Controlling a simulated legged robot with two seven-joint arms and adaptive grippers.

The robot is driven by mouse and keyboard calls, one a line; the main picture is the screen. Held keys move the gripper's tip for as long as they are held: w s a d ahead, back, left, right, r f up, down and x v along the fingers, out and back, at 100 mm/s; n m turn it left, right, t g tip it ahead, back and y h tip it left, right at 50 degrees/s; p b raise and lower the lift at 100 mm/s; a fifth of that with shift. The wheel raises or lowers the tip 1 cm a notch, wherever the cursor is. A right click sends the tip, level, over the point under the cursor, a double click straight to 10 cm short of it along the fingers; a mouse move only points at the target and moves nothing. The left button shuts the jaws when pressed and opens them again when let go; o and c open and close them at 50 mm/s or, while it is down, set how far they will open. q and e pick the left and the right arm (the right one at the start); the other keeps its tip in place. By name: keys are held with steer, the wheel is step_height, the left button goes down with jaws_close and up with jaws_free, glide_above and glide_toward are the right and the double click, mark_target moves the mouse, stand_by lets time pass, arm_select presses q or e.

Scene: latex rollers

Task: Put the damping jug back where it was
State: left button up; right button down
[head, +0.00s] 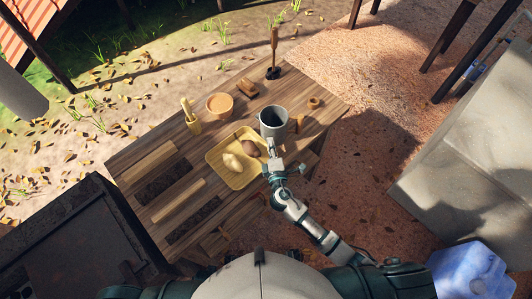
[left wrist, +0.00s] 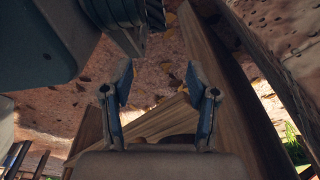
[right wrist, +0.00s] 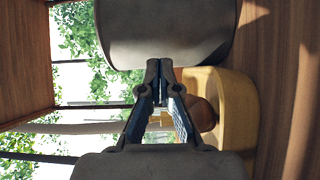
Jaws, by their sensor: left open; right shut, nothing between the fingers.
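The damping jug looks to be the dark grey, round, open-topped vessel (head: 273,122); it stands upright on the wooden table (head: 322,104), behind the right corner of the yellow tray. Its grey side also fills the top of the right wrist view (right wrist: 165,40). My right gripper (head: 271,147) is shut and empty, its fingertips just in front of the jug; I cannot tell whether they touch it. The closed fingertips also show in the right wrist view (right wrist: 161,68). My left gripper (left wrist: 158,80) is open and empty in the left wrist view, low beside wooden boards.
The yellow tray (head: 214,156) holds a brown ball (head: 249,148) and pale lumps (head: 233,163). An orange-brown bowl (head: 220,105), a yellow holder (head: 191,117), a wooden block (head: 247,87) and an upright tool (head: 273,53) stand farther back. A small ring (head: 314,102) lies right of the jug.

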mark_target(278, 135)
steer(key=shift+w+d, duration=0.3)
steer(key=shift+d, duration=0.05)
steer(key=shift+a, duration=0.5)
steer(key=shift+w, duration=0.1)
steer(key=w+d, duration=0.3)
steer(key=shift+w+d+b, duration=0.25)
steer(key=shift+d+b, duration=0.05)
steer(key=shift+b, duration=0.05)
steer(key=shift+d, duration=0.2)
arm_select(q)
steer(key=shift+w+r, duration=0.5)
steer(key=shift+w, duration=0.2)
steer(key=shift+a, duration=0.2)
arm_select(e)
steer(key=shift+a, duration=0.3)
